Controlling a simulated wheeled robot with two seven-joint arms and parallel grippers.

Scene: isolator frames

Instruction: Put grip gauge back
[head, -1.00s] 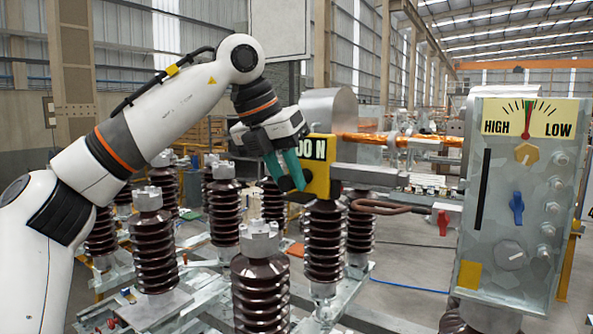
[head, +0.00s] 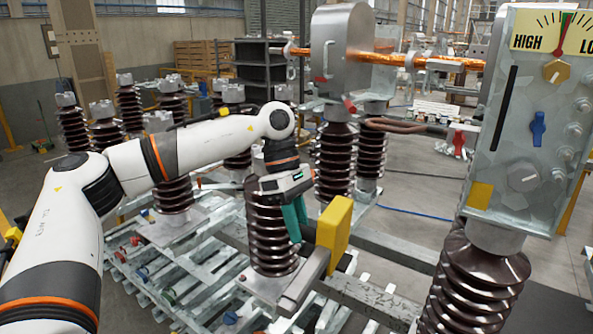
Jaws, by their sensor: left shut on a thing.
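The grip gauge (head: 334,232) is a yellow block, seen at the lower middle of the head view, with its lettered face turned out of sight. A grey metal bar (head: 305,281) runs from it toward the lower left; it looks like part of the gauge. My left gripper (head: 294,222), with teal fingers, points down and is shut on the gauge at the block's left side. The exact contact is partly hidden. The gauge is in front of a brown ribbed insulator (head: 270,235); I cannot tell the gap between them. My right gripper is not in view.
A grey panel (head: 540,120) with a HIGH/LOW dial and knobs stands on an insulator (head: 474,285) at right. A rounded metal housing (head: 342,50) and a copper-coloured bar (head: 395,59) are behind. Several insulators stand at left. Galvanised beams (head: 385,300) cross the lower right.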

